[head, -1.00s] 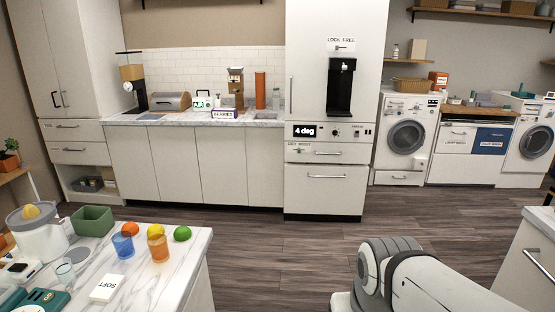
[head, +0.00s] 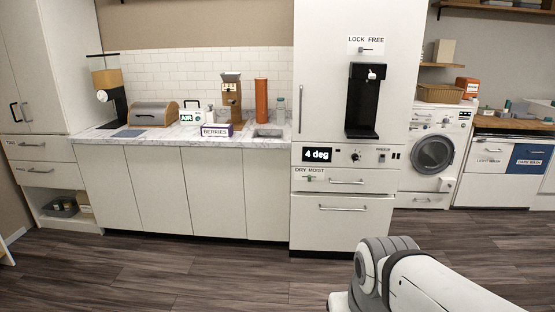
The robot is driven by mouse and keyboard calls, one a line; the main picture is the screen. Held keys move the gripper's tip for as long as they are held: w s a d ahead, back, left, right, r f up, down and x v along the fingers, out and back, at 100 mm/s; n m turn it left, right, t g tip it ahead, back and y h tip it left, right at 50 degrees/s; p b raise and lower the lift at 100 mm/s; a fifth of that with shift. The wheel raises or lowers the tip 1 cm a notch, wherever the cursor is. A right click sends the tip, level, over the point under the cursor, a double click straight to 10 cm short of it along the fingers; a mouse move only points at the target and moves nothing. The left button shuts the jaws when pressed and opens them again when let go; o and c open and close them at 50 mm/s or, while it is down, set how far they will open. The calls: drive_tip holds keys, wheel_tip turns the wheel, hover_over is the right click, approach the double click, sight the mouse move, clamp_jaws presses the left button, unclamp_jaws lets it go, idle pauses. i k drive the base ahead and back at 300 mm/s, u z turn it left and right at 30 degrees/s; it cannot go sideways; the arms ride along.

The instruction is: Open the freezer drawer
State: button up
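The tall white fridge (head: 325,75) stands ahead of me, right of the counter. Its lowest drawer front (head: 340,232), with a horizontal bar handle (head: 343,209), looks shut and is likely the freezer drawer. Above it is a shallower drawer (head: 365,187) with its own handle, also shut, labelled DRY MOIST. A control panel (head: 375,156) above that shows "4 deg" and has a knob. The upper door has a black dispenser and a LOCK FREE label. Part of my arm shows at the bottom right, below and in front of the fridge. My gripper is not in view.
Open wood floor (head: 190,270) lies before the fridge. A counter (head: 165,140) with several items runs to the left, ending at a tall cabinet (head: 60,90). A washing machine (head: 433,155) and labelled laundry bins (head: 500,165) stand right of the fridge.

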sight(328, 221)
drive_tip(key=i, duration=2.5)
drive_tip(key=z, duration=0.8)
